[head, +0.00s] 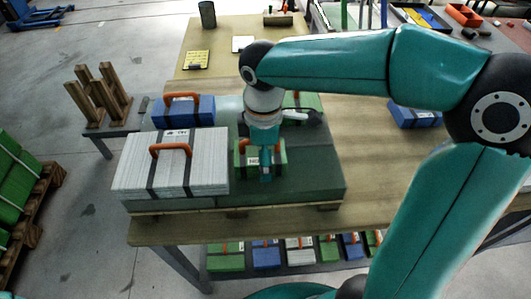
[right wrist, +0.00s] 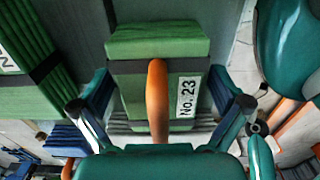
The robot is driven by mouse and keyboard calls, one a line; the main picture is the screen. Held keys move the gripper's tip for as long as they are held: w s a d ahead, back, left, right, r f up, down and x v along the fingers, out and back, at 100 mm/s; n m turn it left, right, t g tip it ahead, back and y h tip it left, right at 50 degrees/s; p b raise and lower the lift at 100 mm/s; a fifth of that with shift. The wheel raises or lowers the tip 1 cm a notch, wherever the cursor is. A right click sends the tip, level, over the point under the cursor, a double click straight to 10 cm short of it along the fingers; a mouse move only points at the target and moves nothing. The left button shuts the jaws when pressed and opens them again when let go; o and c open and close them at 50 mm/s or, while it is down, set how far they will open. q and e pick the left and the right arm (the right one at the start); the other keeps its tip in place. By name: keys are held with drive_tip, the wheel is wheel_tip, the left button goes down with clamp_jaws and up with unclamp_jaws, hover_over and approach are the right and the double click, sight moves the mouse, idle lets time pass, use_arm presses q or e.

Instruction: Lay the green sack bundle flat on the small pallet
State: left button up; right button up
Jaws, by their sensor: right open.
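A green sack bundle (head: 242,157) with a dark strap sits under my right gripper on the small pallet's dark green top (head: 315,178). In the right wrist view, the bundle (right wrist: 150,42) has an orange handle (right wrist: 157,100) and a "No. 23" label. My right gripper (head: 265,178) points down over it. Its fingers (right wrist: 160,118) are open, one on each side of the bundle and handle. I cannot tell whether they touch it. The gripper hides part of the bundle in the head view. My left gripper is not in view.
Another green bundle (head: 309,103) is behind the arm. A blue bundle (head: 413,116) lies on the table to the right. Several bundles sit on the shelf below. Wooden posts (head: 98,95) stand at left.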

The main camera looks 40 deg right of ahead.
wheel_tip(320, 180, up, 12)
drive_tip(key=shift+r+p, duration=0.15)
drive_tip(key=shift+p, duration=0.55)
idle(0.4)
